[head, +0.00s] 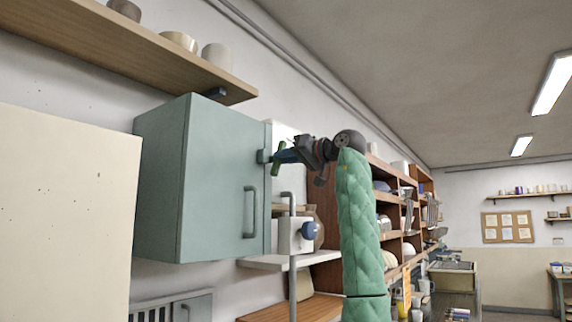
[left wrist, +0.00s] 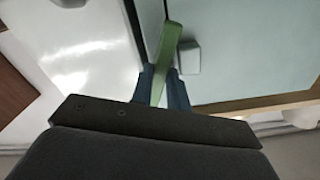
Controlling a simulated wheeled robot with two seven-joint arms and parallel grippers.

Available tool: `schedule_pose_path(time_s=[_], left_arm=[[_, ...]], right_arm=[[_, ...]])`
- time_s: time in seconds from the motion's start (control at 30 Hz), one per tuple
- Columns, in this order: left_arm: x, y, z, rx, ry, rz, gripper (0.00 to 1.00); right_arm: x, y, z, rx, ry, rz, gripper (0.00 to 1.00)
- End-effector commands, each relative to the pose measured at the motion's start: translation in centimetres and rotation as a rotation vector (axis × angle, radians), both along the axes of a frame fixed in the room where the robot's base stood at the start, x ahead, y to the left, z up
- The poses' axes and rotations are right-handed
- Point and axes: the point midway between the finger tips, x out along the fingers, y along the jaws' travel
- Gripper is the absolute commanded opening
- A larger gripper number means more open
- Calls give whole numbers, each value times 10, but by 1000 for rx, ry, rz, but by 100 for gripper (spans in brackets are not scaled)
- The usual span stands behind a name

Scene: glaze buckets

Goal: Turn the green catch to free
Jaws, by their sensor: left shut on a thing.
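The green catch (head: 278,160) is a small bar at the right edge of a grey-green wall cabinet (head: 215,180), next to a small grey block. The cabinet door is shut and has a vertical bar handle (head: 249,212). My left gripper (head: 285,156) is at the catch, its blue fingers shut on it. In the left wrist view the green catch (left wrist: 168,42) runs up from between the two fingers (left wrist: 162,88), with the grey block (left wrist: 189,57) on its right. The catch's end between the fingers is partly hidden. My right gripper is not in view.
A wooden shelf (head: 120,45) with pots hangs above the cabinet. A cream panel (head: 60,210) stands at the left. Below are a white ledge (head: 275,262) and a pale box with a blue knob (head: 310,231). Wooden shelving (head: 385,180) stands behind my arm.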

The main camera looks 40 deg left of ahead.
Motion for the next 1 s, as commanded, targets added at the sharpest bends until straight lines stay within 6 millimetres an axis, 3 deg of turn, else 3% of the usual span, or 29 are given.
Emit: schedule_pose_path(time_s=[0.5, 1.0], left_arm=[[1, 0, -3, 35, -346, 0, 0], [1, 0, -2, 43, -420, 0, 0]], right_arm=[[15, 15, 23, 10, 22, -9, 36], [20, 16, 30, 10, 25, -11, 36]])
